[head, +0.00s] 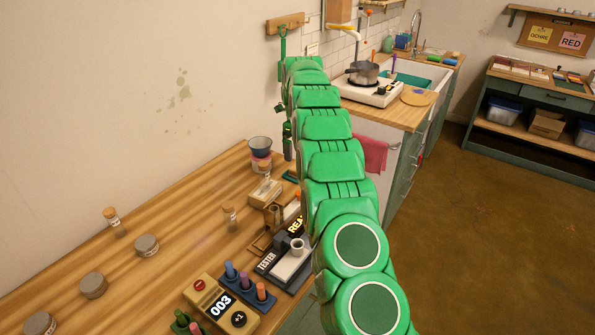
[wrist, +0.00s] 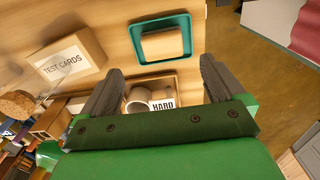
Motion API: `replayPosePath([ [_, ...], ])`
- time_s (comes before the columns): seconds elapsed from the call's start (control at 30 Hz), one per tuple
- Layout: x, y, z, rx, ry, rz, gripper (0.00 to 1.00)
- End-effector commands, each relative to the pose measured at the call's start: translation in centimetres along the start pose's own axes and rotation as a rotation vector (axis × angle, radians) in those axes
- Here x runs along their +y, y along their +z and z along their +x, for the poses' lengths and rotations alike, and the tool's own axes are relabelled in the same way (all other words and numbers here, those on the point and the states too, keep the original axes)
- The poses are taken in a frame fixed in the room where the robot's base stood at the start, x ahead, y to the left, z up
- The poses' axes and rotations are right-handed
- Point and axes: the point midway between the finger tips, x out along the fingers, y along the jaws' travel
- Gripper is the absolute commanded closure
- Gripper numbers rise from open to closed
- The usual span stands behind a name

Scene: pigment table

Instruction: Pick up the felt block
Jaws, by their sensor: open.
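My gripper (wrist: 161,66) is open in the wrist view, with its two dark grey fingers spread and nothing clasped between them. In the head view my green arm reaches away toward the back, and I cannot make out the gripper there. I cannot tell for sure which thing is the felt block. A pale tan, square-looking piece (wrist: 163,45) lies inside a teal-rimmed tray (wrist: 188,37), just beyond the fingertips. Between the fingers, lower down, is a small wooden box with a whitish round thing (wrist: 138,95) and a label reading HARD (wrist: 163,104). My gripper partly hides that box.
A TEST CARDS box (wrist: 68,62) stands left of the fingers, near a cork lid (wrist: 16,104). The wooden table ends right of the teal tray, with floor beyond. In the head view, a tester (head: 286,266), a counter (head: 221,302) and jars stand nearer on the worktop.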

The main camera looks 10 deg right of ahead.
Motion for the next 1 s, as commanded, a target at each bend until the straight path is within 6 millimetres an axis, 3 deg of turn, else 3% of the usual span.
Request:
replayPosePath([
  [0.37, -0.1, -0.1, 2.9, 0.003, 0.004, -0.001, 0.04],
  [0.7, -0.4, 0.0, 7.0, 0.004, 0.003, -0.002, 0.04],
  [0.97, -0.4, 0.0, 7.3, 0.002, 0.001, -0.002, 0.04],
  [1.0, -0.4, 0.0, 7.3, 0.002, 0.002, -0.002, 0.09],
])
